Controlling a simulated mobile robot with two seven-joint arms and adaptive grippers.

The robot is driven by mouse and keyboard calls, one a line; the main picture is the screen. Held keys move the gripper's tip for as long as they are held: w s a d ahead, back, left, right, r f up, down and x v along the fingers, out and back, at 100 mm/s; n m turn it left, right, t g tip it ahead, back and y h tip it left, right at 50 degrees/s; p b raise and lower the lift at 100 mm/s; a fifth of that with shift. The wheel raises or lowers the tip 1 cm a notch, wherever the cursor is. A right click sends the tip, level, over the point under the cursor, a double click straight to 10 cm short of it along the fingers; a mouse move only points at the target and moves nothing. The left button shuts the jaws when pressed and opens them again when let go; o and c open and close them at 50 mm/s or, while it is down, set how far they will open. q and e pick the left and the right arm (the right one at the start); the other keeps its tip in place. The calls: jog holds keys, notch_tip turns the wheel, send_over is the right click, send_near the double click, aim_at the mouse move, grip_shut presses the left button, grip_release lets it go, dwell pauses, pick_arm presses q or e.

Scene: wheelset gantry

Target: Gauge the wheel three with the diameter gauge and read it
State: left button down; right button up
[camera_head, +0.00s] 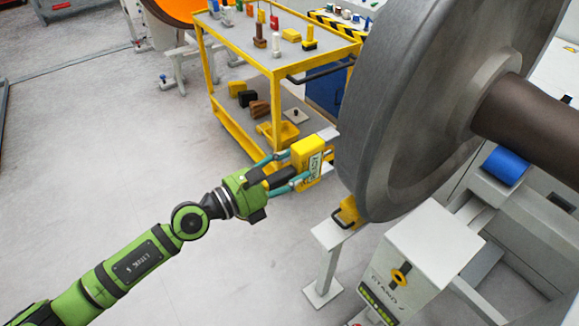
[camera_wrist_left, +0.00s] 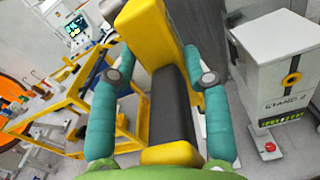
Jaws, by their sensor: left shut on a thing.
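My left gripper (camera_head: 283,173) is shut on the diameter gauge (camera_head: 305,152), a yellow body with a black grip and a pale panel of small lettering that I cannot read surely. In the left wrist view the gauge (camera_wrist_left: 149,32) lies between the teal fingers (camera_wrist_left: 168,75), its black grip running toward the palm. The large grey wheel (camera_head: 385,105) is just right of the gauge in the head view. I cannot tell whether gauge and wheel touch. No wheel number shows. My right gripper is out of view.
A yellow trolley (camera_head: 270,73) with several small items stands behind the gauge. A brown axle (camera_head: 530,118) runs right from the wheel. Below the wheel are a yellow block (camera_head: 346,213) on a pale post and a white cabinet (camera_head: 432,243) marked STAND. The floor at left is clear.

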aim_at(270, 178)
pick_arm(q)
jog(key=shift+p+x, duration=0.45)
jog(key=shift+x, duration=1.8)
dwell(0.6)
jog(key=shift+a, duration=0.1)
dwell(0.7)
jog(key=shift+v, duration=1.45)
jog(key=shift+b+v, duration=0.45)
jog(key=shift+v, duration=0.8)
jog(key=shift+b+v, duration=0.6)
jog(key=shift+v, duration=1.15)
